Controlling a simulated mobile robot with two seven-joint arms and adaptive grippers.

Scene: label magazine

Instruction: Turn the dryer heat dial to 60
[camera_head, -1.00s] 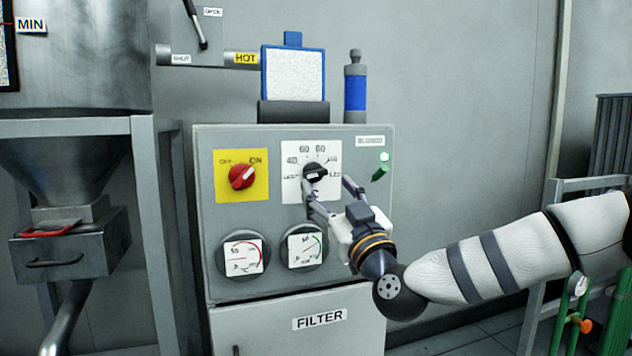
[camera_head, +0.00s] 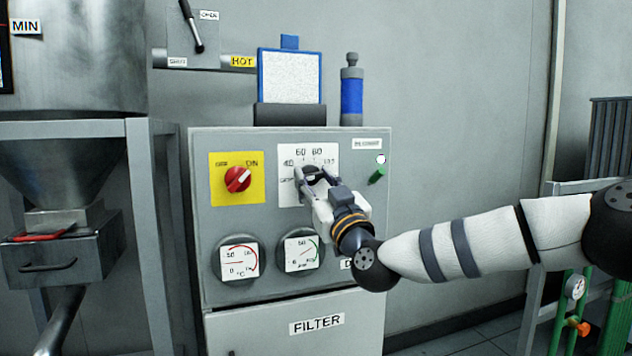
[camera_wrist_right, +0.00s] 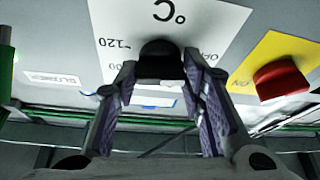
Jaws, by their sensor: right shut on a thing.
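The black heat dial (camera_head: 313,172) sits on a white scale plate (camera_head: 288,193) on the grey dryer panel (camera_head: 205,220). The scale shows 40, 60, 80 and 100 in the head view and 120 in the right wrist view. My right gripper (camera_head: 314,178) is at the dial, with its fingers on either side of it and shut on it. In the right wrist view the dial (camera_wrist_right: 160,60) is between the fingertips. The gripper hides most of the dial and its pointer, so the setting cannot be read. My left gripper is not in view.
A red knob (camera_head: 237,179) on a yellow OFF/ON plate is left of the dial. Two gauges (camera_head: 238,262) (camera_head: 302,252) are below. A green button (camera_head: 377,177) is to the right. A hopper (camera_head: 60,165) on a grey frame stands at the left.

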